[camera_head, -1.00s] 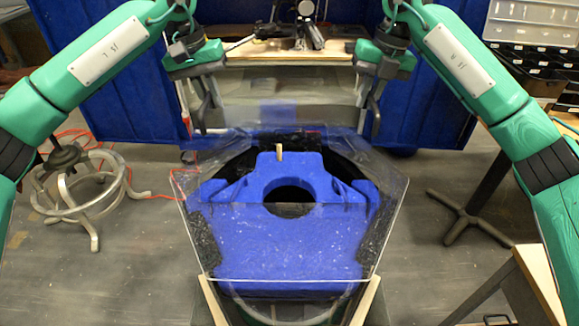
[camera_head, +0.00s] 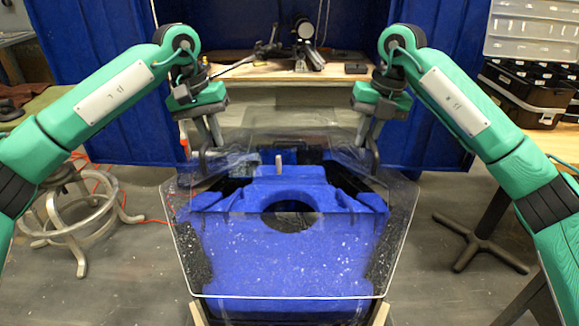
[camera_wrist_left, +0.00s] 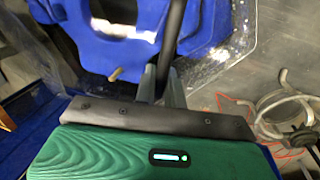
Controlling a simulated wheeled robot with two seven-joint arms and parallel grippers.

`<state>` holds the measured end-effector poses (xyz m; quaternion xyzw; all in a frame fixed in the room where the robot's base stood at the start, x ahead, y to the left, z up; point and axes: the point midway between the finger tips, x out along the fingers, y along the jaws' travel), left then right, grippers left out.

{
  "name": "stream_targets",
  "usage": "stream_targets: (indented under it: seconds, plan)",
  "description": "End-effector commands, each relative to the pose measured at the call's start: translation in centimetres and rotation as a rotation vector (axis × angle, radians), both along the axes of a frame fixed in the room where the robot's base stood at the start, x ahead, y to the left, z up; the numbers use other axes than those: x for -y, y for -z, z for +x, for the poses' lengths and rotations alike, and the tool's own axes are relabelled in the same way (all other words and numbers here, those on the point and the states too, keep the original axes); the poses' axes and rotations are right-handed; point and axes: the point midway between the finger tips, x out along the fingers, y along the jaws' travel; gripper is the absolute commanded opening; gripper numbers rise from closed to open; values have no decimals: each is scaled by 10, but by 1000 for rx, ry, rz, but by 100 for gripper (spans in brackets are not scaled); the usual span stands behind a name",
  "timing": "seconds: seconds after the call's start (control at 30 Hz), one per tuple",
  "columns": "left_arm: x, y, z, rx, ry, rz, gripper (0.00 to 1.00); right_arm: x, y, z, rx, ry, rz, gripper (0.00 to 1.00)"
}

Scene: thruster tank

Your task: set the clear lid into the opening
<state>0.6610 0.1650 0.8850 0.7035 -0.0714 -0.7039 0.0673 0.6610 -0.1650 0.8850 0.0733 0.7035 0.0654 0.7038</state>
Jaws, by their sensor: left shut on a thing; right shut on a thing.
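The clear lid (camera_head: 288,297) is a see-through panel with a bright front edge, spread above the blue insert (camera_head: 290,260) in the head view. The insert has a round dark hole and black foam at its sides. My left gripper (camera_head: 207,152) is shut on the lid at its far left part. My right gripper (camera_head: 369,148) is shut on it at the far right. In the left wrist view the left fingers (camera_wrist_left: 160,85) close on a dark bar by the lid's edge. Whether the lid touches the rim of the opening cannot be told.
A small pale peg (camera_head: 278,163) stands up at the insert's back. A wooden bench (camera_head: 290,72) with tools stands behind, between blue panels. A metal stool frame (camera_head: 75,215) is at left. A dark stand foot (camera_head: 480,245) and black bins (camera_head: 525,95) are at right.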

Motion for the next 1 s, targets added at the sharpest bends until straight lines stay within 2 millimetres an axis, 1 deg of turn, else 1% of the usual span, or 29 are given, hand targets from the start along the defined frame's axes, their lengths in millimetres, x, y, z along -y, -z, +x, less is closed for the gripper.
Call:
stream_targets:
  seconds: [0.17,0.37,1.0]
  plan:
    - [-1,0,0,1,-2,1,0,1,0,0,1,2,-1,0]
    - [-1,5,0,1,-2,1,0,1,5,0,1,2,-1,0]
    - [-1,34,0,1,-2,1,0,1,34,0,1,2,-1,0]
